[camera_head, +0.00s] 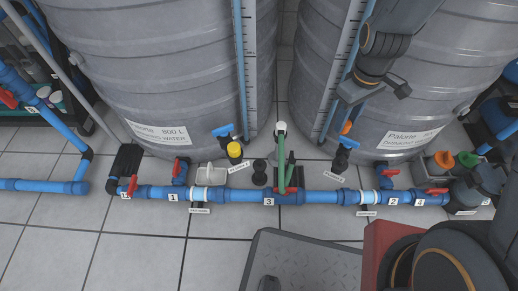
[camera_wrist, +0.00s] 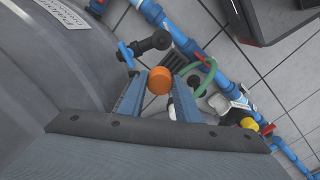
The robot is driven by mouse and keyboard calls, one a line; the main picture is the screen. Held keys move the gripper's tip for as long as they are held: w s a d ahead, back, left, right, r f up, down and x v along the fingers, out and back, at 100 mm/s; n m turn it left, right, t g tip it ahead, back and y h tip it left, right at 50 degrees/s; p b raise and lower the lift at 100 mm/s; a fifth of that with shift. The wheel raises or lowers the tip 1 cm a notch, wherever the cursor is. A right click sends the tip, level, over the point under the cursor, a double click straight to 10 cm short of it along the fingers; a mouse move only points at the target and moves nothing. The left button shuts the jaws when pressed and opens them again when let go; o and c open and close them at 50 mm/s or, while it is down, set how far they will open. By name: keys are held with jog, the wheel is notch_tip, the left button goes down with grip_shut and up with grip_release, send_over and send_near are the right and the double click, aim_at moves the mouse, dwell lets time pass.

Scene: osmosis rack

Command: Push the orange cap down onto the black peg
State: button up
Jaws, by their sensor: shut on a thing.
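The orange cap (camera_wrist: 160,80) sits between the two blue fingertips of my gripper (camera_wrist: 160,84) in the wrist view. The gripper is shut on it. In the head view the cap (camera_head: 346,127) shows beside the tips of my gripper (camera_head: 343,127), in front of the right tank. The black peg (camera_head: 341,158) stands below the cap on a black fitting with a blue handle. In the wrist view the peg's round black end (camera_wrist: 162,40) shows above and apart from the cap. The exact height gap is hard to tell.
Two large grey tanks (camera_head: 170,70) stand behind a blue pipe (camera_head: 235,195) with red valve handles. A yellow cap (camera_head: 235,149) sits on a similar fitting at left. A green hose (camera_head: 282,165) rises mid-pipe. The tiled floor at front left is clear.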

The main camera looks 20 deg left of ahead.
jog(key=a+f+n+b, duration=0.2)
jog(key=a+f+n, duration=0.7)
jog(key=a+n, duration=0.35)
jog(key=n+b, duration=0.2)
jog(key=n, duration=0.8)
send_near(260, 163)
jog(key=shift+a, duration=0.1)
jog(key=shift+f+b, duration=2.5)
jog(key=shift+f, duration=0.4)
jog(key=shift+p, duration=0.85)
jog(key=shift+f, duration=0.35)
jog(key=o, duration=1.1)
